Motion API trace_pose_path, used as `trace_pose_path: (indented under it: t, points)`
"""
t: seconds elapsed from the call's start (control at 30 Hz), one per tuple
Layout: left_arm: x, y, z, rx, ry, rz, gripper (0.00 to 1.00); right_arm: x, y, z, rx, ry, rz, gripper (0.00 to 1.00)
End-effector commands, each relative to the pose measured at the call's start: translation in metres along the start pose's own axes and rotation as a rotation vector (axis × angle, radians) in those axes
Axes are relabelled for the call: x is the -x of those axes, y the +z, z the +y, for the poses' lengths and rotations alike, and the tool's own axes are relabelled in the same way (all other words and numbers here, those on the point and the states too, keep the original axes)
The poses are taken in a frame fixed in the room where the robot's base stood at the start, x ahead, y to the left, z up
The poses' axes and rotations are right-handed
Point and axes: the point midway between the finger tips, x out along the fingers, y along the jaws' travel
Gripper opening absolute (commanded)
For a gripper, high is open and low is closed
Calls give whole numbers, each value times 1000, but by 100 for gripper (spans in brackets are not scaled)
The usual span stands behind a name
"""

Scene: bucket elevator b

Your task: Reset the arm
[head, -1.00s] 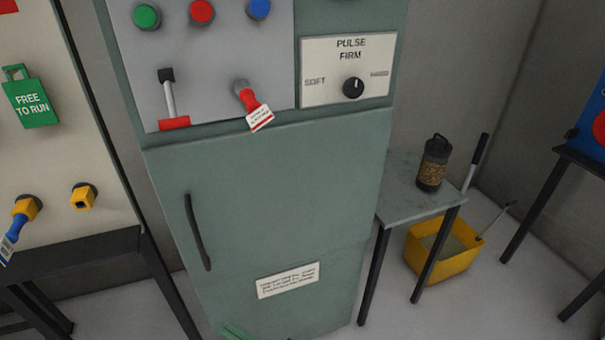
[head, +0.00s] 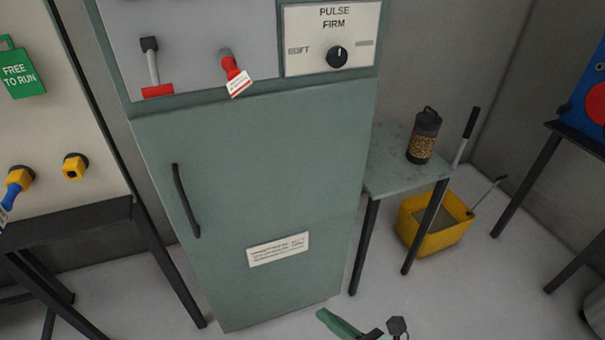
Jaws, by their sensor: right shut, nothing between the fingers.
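Only part of my right gripper (head: 386,330) shows, at the bottom edge of the head view, right of centre. Dark parts and a green piece beside them are visible there. It is shut and empty, in front of and below the green cabinet (head: 255,190), apart from the cabinet door. The rest of my right arm is cut off by the frame. My left gripper is not in view.
The cabinet has a lever (head: 152,66), a tagged red handle (head: 231,70) and a dial (head: 337,56). A side table (head: 390,165) holds a dark canister (head: 424,137). A yellow bin (head: 436,238) stands beside it. The floor in front is clear.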

Motion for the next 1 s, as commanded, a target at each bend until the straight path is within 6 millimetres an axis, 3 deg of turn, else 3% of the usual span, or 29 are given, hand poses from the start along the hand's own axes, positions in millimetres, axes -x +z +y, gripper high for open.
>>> trace_pose_path:
  t: [0.23, 0.4, 0.5, 0.77, 1.0]
  points:
    - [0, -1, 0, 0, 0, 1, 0, 51, -11, -74, -889, -266, -136, 0]
    - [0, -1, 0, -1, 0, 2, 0, 102, -36, -123, -1510, -452, -304, 0]
    - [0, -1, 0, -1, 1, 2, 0, 129, -52, -141, -1794, -537, -408, 0]
    - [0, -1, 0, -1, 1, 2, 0, 189, -90, -163, -2363, -695, -676, 0]
    - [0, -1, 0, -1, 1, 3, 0, 156, -104, -127, -2591, -604, -761, 0]
